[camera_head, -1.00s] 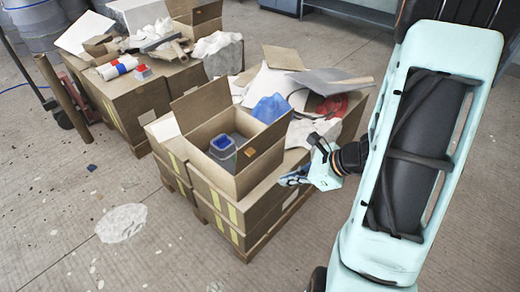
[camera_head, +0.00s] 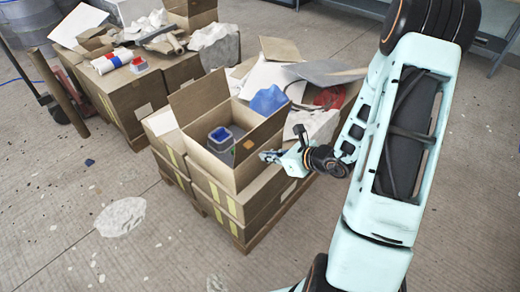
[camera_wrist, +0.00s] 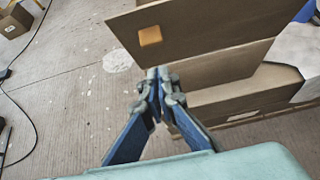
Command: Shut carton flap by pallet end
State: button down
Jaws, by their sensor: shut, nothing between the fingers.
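An open brown carton (camera_head: 208,160) stands on other boxes at the near corner of the pallet stack. Its far-left flap (camera_head: 199,98) stands up. Its right flap (camera_head: 268,132) sticks up and outward and carries a small orange patch; it also shows in the wrist view (camera_wrist: 215,28). A grey tub with a blue rim (camera_head: 221,138) sits inside the carton. My gripper (camera_head: 268,156) is shut and empty, just outside the right flap. In the wrist view the closed fingertips (camera_wrist: 158,75) appear just below the patch; I cannot tell whether they touch the flap.
A blue cloth (camera_head: 268,100), boards and white sheets lie behind the carton on the same stack. A second loaded stack of boxes (camera_head: 128,105) stands at the far left.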

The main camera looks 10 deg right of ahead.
aim_at(252, 147)
jog(key=shift+w+a+r, duration=0.25)
jog(key=shift+w+a, duration=0.25)
jog(key=shift+w, duration=0.2)
jog(key=shift+w+a+r, duration=0.2)
jog(key=shift+w+a, duration=0.25)
jog(key=shift+w, duration=0.2)
jog(key=shift+r+p, duration=0.1)
jog(key=shift+p, duration=0.2)
jog(key=shift+w+a+r+p, duration=0.15)
jog(key=shift+w+r+p, duration=0.1)
jog(key=shift+p, duration=0.2)
jog(key=shift+a+g, duration=0.1)
jog(key=shift+g, duration=0.2)
